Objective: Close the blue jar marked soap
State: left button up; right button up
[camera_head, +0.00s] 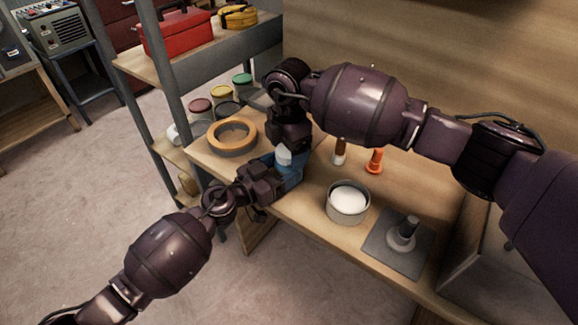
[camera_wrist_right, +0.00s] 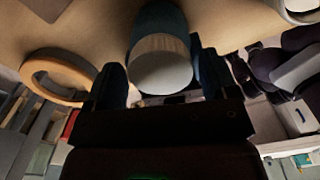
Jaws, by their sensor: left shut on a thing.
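The blue jar (camera_head: 293,174) stands at the left front part of the wooden bench, partly hidden by my grippers. A pale white lid or top (camera_head: 284,156) shows at its upper end; I cannot tell whether it is seated. No marking is readable. My left gripper (camera_head: 271,184) is shut on the jar's side from the left. My right gripper (camera_head: 287,150) is just above the jar, pointing down. In the right wrist view the jar (camera_wrist_right: 160,22) and its white top (camera_wrist_right: 162,66) lie between the spread fingers of the right gripper (camera_wrist_right: 162,85).
An orange-topped ring (camera_head: 231,134) lies left of the jar. A pot with white contents (camera_head: 348,202), a grey plate with a post (camera_head: 399,242), an orange piece (camera_head: 375,161) and a brown-and-white bottle (camera_head: 340,152) stand to the right. A shelf rack (camera_head: 177,85) rises behind left.

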jog(key=shift+o, duration=0.6)
jog(key=shift+r, duration=2.25)
jog(key=shift+c, duration=0.5)
